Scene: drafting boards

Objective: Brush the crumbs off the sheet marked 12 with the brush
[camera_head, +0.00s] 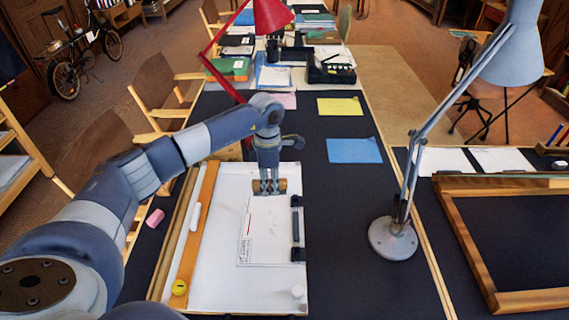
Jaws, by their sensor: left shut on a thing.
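My left gripper (269,186) points down over the far part of the white drafting board (222,275). It is shut on a wooden brush (280,187), held across the jaws near the far edge of a sheet. The sheet (268,245) is white with thin lines, a short red line and small print at its lower left. I cannot read a 12 on it, and crumbs are too small to make out. I cannot tell whether the brush touches the sheet. My right gripper is not in view.
A dark bar (296,228) lies along the sheet's right side. A grey lamp (393,238) stands to the right. Blue paper (354,151) lies beyond. Dark tabletop between is clear.

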